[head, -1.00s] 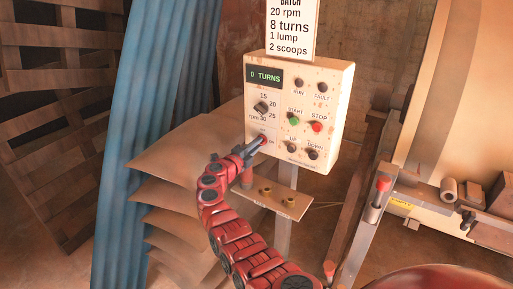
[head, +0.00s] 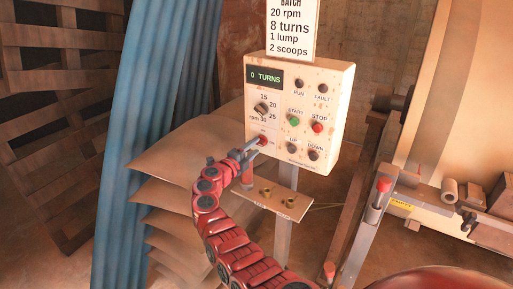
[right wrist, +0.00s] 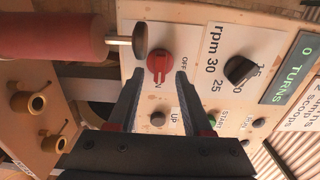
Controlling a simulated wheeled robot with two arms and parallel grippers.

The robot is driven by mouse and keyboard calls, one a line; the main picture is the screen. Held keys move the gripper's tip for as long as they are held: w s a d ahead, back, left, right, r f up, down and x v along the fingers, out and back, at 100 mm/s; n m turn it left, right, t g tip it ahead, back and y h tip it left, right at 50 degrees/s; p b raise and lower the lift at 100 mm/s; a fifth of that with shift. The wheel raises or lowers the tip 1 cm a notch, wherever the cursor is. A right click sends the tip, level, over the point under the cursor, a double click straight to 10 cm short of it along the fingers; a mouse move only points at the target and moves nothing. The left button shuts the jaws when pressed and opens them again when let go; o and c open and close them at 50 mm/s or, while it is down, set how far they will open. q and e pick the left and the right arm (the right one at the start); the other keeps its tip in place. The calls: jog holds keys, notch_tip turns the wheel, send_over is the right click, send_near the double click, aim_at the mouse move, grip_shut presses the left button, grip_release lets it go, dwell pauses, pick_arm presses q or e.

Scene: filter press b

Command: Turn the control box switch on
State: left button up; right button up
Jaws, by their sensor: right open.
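The control box (head: 335,110) is a worn cream panel on a post, with its display reading "0 TURNS". Its red rotary switch (head: 263,140) is at the lower left of the panel. In the right wrist view the red switch (right wrist: 159,64) sits between "OFF" and "ON" labels, its grip ridge near upright in the picture. My right gripper (right wrist: 158,76) is open, its two dark fingertips just short of the knob, one on each side. In the head view the right gripper (head: 254,147) points at the switch; contact cannot be told. My left gripper is out of view.
A black rpm dial (right wrist: 239,70) and an UP button (right wrist: 157,118) are close to the fingers. A red cylinder with a metal rod (right wrist: 50,36) is beside the gripper. A small shelf with brass fittings (head: 285,205) lies below the box.

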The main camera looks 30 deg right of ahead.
jog(key=b+v, duration=0.2)
jog(key=v, duration=1.3)
jog(key=shift+a, duration=0.2)
jog(key=shift+s, duration=0.1)
